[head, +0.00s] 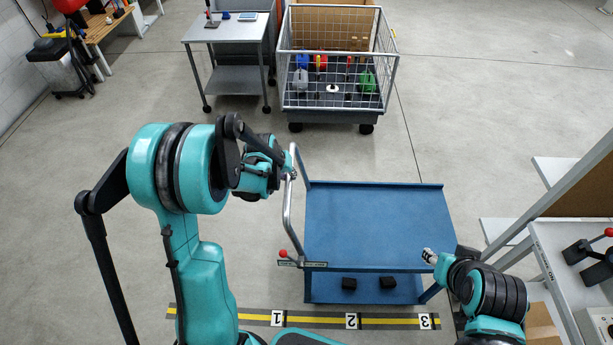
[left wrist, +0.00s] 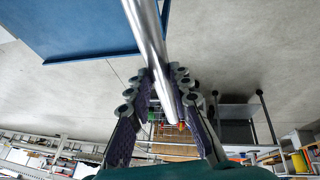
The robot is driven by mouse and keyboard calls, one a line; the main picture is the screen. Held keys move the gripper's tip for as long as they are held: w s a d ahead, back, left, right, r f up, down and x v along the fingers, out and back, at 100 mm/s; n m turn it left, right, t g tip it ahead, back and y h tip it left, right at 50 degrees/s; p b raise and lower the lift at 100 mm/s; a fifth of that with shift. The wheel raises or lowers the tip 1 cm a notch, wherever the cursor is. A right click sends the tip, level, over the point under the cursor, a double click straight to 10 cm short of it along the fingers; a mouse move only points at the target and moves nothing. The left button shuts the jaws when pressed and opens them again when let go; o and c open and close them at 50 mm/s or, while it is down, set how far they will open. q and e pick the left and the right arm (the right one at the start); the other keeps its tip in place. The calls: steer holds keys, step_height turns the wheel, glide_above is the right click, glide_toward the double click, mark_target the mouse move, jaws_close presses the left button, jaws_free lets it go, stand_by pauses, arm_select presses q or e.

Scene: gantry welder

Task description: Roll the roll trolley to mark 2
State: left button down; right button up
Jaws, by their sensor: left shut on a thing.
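The blue roll trolley (head: 375,222) stands behind the striped floor strip, with an upper deck, a lower shelf and a silver push handle (head: 287,215) on its left side. My left gripper (head: 290,175) is shut on the handle near its far end; the left wrist view shows the silver bar (left wrist: 146,35) between its fingers. A lever with a red knob (head: 283,253) and a small label plate sit at the trolley's near left corner. Mark 2 (head: 352,321) lies on the strip, between mark 1 (head: 278,318) and mark 3 (head: 426,321). My right gripper (head: 430,257) is beside the deck's near right corner; its jaws are unclear.
Two small black blocks (head: 349,283) show at the lower shelf. A wire cage cart (head: 337,100) with coloured items and a grey table (head: 226,80) stand behind. A workbench (head: 575,240) is close on the right. Floor left of the trolley handle is partly hidden by my arm.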

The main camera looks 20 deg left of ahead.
arm_select(q)
steer(key=s+a, duration=0.3)
steer(key=a, duration=0.7)
steer(key=s+a+b, duration=0.1)
steer(key=s+a, duration=0.2)
steer(key=a, duration=0.7)
steer(key=s+a+b, duration=0.1)
steer(key=s+a, duration=0.2)
steer(key=a, duration=0.7)
steer(key=shift+a, duration=0.3)
steer(key=shift+w, duration=0.1)
steer(key=c, duration=1.4)
jaws_free()
steer(key=shift+o, duration=0.2)
steer(key=v, duration=1.2)
